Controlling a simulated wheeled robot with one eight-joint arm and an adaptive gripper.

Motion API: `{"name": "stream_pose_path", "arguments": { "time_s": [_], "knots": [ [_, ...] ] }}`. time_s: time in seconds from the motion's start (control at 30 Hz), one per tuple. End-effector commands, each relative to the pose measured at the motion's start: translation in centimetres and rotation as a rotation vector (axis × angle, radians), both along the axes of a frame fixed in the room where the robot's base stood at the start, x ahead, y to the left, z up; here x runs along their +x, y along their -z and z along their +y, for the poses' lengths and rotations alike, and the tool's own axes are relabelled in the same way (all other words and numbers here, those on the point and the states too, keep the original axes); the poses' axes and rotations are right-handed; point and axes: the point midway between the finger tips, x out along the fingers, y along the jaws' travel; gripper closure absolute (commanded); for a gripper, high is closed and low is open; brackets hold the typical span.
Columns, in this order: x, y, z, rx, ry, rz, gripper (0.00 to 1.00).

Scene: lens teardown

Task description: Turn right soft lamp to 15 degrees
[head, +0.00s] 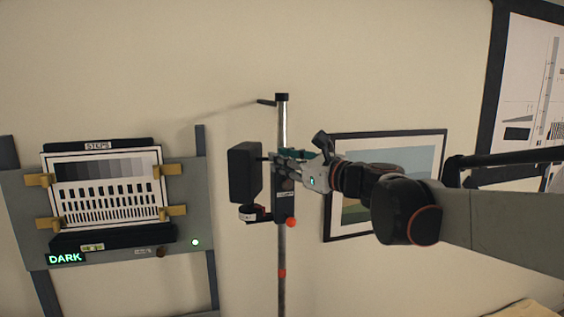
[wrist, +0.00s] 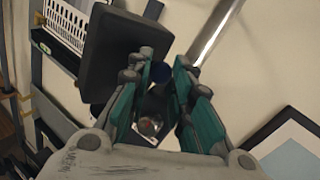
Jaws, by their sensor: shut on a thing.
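The soft lamp (head: 244,172) is a black box-shaped head mounted on an upright metal pole (head: 282,250). Its black back also shows at the upper left of the wrist view (wrist: 112,45). Below the head sits a small joint with a white band (head: 248,213); any angle marks are too small to read. My gripper (head: 276,160) reaches in from the right, in front of the pole, behind the lamp head. In the wrist view its teal fingers (wrist: 163,66) are closed around a small dark round part behind the lamp head. The fingers partly hide that part.
A chart board (head: 103,187) with a striped test card, a green light and a DARK sign stands at the left. A framed picture (head: 340,225) hangs behind my arm. A larger framed chart (head: 520,100) is at the upper right.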

Motion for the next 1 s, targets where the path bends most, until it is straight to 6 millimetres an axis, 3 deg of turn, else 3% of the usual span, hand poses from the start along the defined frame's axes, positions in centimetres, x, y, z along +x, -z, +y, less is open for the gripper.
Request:
{"name": "stream_pose_path", "arguments": {
  "time_s": [0.37, 1.0],
  "knots": [
    [-1.1, 0.0, 0.6, -0.001, 0.098, -0.001, 1.00],
    [-3.5, 0.1, 2.9, -0.001, 0.576, -0.001, 1.00]
  ]
}}
